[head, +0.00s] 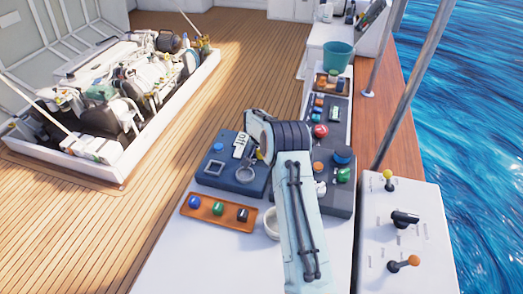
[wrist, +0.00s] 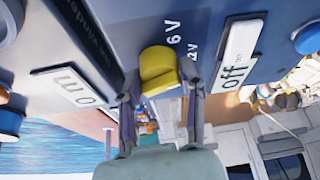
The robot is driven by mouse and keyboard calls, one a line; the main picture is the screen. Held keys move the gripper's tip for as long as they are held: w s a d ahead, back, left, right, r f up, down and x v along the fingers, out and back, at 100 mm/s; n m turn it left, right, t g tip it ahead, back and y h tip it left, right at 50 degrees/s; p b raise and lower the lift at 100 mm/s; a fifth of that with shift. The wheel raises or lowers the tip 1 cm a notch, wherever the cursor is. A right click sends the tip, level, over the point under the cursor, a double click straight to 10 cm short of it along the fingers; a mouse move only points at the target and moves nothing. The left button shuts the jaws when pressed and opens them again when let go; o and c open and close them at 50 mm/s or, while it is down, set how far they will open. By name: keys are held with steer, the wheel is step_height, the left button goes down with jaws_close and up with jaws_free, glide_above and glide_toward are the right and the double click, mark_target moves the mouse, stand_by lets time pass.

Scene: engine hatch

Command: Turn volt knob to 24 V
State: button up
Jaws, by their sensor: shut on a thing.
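The volt knob (wrist: 158,66) is yellow and sits on a blue panel (wrist: 200,12) in the wrist view. Labels "6 V" and "12 V", the latter partly covered, show to its right; I see no 24 V mark. My gripper (wrist: 159,88) is shut on the knob, with one finger on each side. I cannot tell exactly where the knob points. In the head view the blue panel (head: 212,183) stands on the white counter. My arm hides most of my gripper there, and only a small yellow patch shows by the panel's right side.
An "off" plate (wrist: 238,55) is close to the right finger, and another white plate (wrist: 72,90) is on the left. A dark panel with several coloured knobs (head: 341,200) stands right of my arm. An orange tray (head: 184,209) and a white bowl (head: 270,222) are in front.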

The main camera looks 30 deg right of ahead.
steer(key=m+g, duration=0.1)
steer(key=m, duration=0.2)
steer(key=m+g+h, duration=0.1)
steer(key=m, duration=0.2)
steer(key=shift+w+a+h, duration=0.1)
steer(key=shift+w+h, duration=0.05)
steer(key=shift+h, duration=0.15)
steer(key=m+g, duration=0.2)
steer(key=m, duration=0.4)
steer(key=shift+m+g, duration=0.3)
steer(key=shift+m, duration=0.1)
steer(key=o, duration=1.1)
steer(key=v, duration=0.7)
steer(key=shift+a+r, duration=0.1)
steer(key=shift+r, duration=0.1)
